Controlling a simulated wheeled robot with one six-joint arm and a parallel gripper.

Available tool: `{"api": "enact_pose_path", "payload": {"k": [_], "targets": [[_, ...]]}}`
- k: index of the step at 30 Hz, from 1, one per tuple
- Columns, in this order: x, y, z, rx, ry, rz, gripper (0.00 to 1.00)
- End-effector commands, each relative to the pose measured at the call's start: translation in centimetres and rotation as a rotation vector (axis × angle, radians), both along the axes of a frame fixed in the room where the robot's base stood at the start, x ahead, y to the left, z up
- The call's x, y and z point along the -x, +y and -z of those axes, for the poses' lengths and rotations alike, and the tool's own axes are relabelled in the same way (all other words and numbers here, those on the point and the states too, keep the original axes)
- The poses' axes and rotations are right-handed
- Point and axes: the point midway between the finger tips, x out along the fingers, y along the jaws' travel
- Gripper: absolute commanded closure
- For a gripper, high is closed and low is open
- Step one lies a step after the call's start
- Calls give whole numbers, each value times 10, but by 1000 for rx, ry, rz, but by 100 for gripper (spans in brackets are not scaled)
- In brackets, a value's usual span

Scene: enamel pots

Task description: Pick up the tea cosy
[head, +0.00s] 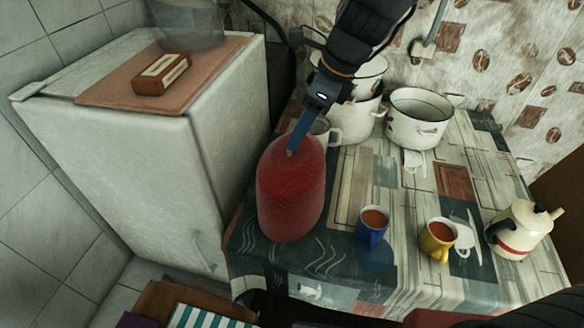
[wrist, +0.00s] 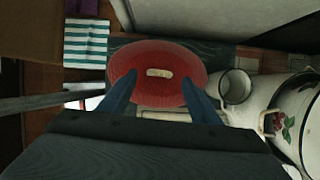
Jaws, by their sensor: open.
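The tea cosy (head: 291,195) is a red, rounded dome on the near left part of the table, beside the white cabinet. My gripper (head: 293,145) comes down from above, its fingertips at the top of the cosy in the head view. In the wrist view the red cosy (wrist: 150,62) lies ahead, with a pale tab (wrist: 159,73) at the middle of its top. The two fingers (wrist: 160,88) are spread apart, one on each side of that tab. I cannot tell whether the fingertips touch the cosy.
A white mug (head: 326,131) stands close behind the cosy, with large enamel pots (head: 420,118) farther back. A blue cup (head: 372,226), a yellow cup (head: 437,240) and a cream teapot (head: 522,230) stand to the right. The white cabinet (head: 160,150) rises close on the left.

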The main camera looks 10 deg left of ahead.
Motion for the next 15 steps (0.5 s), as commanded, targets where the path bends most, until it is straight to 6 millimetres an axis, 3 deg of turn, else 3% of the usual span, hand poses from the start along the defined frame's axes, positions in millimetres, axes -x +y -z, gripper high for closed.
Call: {"api": "enact_pose_path", "payload": {"k": [6,15], "targets": [[-1,11,27,2,2,-1,42],[-1,13,32,1,0,-1,42]]}}
